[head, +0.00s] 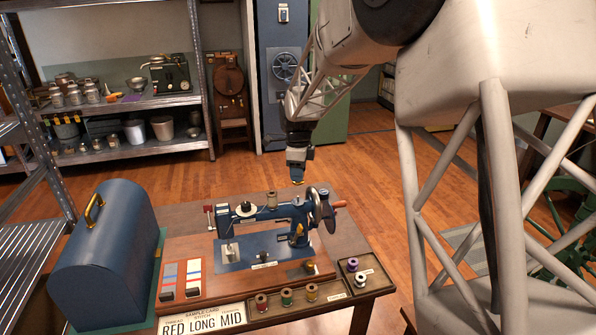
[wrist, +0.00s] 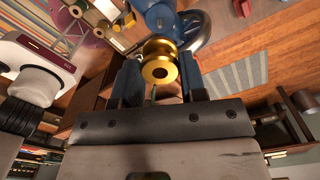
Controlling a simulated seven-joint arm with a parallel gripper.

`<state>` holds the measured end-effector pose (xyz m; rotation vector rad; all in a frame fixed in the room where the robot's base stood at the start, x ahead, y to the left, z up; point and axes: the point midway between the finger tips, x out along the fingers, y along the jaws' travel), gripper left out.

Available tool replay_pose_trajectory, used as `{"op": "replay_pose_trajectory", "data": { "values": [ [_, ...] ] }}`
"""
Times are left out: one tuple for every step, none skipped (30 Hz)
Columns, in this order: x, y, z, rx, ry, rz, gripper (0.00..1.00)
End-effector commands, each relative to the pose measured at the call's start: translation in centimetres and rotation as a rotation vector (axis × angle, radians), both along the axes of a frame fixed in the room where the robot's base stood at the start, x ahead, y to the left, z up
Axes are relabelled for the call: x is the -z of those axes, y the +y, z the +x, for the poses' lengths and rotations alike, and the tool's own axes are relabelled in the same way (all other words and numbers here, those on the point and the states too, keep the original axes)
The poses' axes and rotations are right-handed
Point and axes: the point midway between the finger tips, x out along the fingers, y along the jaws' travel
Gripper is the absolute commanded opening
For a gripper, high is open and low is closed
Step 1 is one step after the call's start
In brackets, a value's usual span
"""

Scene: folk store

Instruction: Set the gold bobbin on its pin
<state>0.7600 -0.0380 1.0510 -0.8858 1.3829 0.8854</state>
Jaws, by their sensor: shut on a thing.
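My gripper (head: 297,168) hangs above and behind the blue sewing machine (head: 262,213), near its handwheel end. It is shut on the gold bobbin (wrist: 160,66), which sits between the two fingers in the wrist view, with its flange and centre hole facing the camera. In the head view the gold bobbin (head: 298,182) is a small yellow bit under the fingertips, clear of the machine. The handwheel (head: 321,207) is at the machine's right end. A spool (head: 271,198) stands on top of the machine. I cannot make out the bobbin's pin clearly in either view.
A black tray (head: 368,284) holds purple and white spools. A blue domed case (head: 105,240) stands at left. The air around my gripper looks clear.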

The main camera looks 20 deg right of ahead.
Motion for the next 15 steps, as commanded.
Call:
{"op": "replay_pose_trajectory", "data": {
  "values": [
    [0.2,0.0,0.0,0.000,0.001,0.000,0.27],
    [0.3,0.0,0.0,0.000,0.001,0.000,0.27],
    [0.4,0.0,0.0,0.000,0.001,0.000,0.27],
    [0.6,0.0,0.0,0.000,0.001,0.000,0.27],
    [0.7,0.0,0.0,0.000,0.001,0.000,0.27],
    [1.0,0.0,0.0,0.000,0.001,0.000,0.27],
    [1.1,0.0,0.0,0.000,0.000,0.000,0.27],
    [1.3,0.0,0.0,0.000,0.000,0.000,0.27],
    [1.6,0.0,0.0,-0.001,0.000,0.000,0.27],
    [1.8,0.0,0.0,-0.001,0.000,0.000,0.27],
    [1.9,0.0,0.0,-0.001,0.001,0.000,0.27],
    [2.2,0.0,0.0,-0.001,0.001,0.000,0.27],
    [2.4,0.0,0.0,-0.001,0.001,0.000,0.27],
    [2.5,0.0,0.0,-0.001,0.001,0.000,0.27],
    [2.8,0.0,0.0,-0.001,0.001,0.000,0.27]
  ]
}}
